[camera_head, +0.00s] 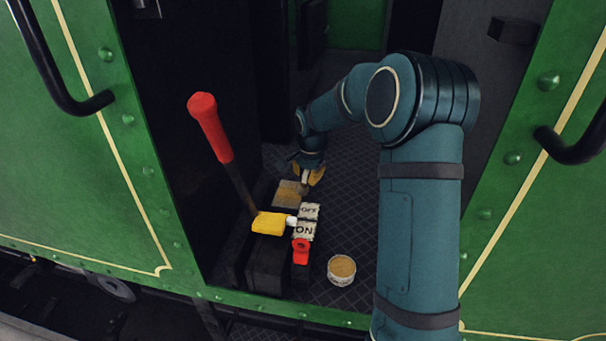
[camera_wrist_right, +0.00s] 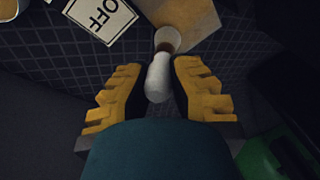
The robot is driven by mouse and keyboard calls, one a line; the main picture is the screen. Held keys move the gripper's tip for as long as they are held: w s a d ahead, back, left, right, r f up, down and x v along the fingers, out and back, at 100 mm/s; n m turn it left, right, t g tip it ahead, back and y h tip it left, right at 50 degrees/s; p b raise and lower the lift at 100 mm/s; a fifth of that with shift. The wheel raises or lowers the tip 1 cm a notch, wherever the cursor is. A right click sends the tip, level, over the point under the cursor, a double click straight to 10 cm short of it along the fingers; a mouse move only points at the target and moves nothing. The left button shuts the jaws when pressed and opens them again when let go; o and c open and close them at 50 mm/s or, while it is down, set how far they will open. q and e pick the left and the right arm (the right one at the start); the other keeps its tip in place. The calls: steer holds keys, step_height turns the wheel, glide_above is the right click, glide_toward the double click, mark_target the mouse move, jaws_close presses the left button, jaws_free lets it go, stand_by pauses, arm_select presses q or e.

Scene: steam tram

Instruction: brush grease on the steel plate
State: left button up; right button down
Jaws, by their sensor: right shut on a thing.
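My right gripper (camera_head: 309,174) is low over the cab floor, its yellow fingers pointing down beside the plate. In the right wrist view the gripper (camera_wrist_right: 158,88) is shut on a brush (camera_wrist_right: 158,78) with a rounded white handle. The brush's far end meets the edge of the steel plate (camera_wrist_right: 197,18); I cannot tell whether it touches. The plate (camera_head: 288,194) looks tan-brown on its top. An open tin of tan grease (camera_head: 341,268) stands on the floor at the front; part of it shows in the right wrist view (camera_wrist_right: 12,7). My left gripper is not in view.
A tall red-handled lever (camera_head: 210,125) rises left of the plate. A yellow handle (camera_head: 269,223), an OFF label (camera_head: 309,211), an ON label (camera_head: 304,231) and a small red handle (camera_head: 301,249) stand in front. Green panels (camera_head: 70,170) flank the doorway.

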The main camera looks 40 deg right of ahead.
steer(key=shift+w+d, duration=0.5)
steer(key=shift+d, duration=0.05)
steer(key=shift+w+a+p, duration=0.5)
steer(key=shift+w+a, duration=0.8)
steer(key=shift+w, duration=0.2)
steer(key=shift+w+a+p, duration=0.45)
steer(key=shift+w+a, duration=0.8)
steer(key=shift+w, duration=0.2)
step_height(320, 180, up, 6)
steer(key=p, duration=0.4)
step_height(320, 180, up, 3)
steer(key=shift+p, duration=1.1)
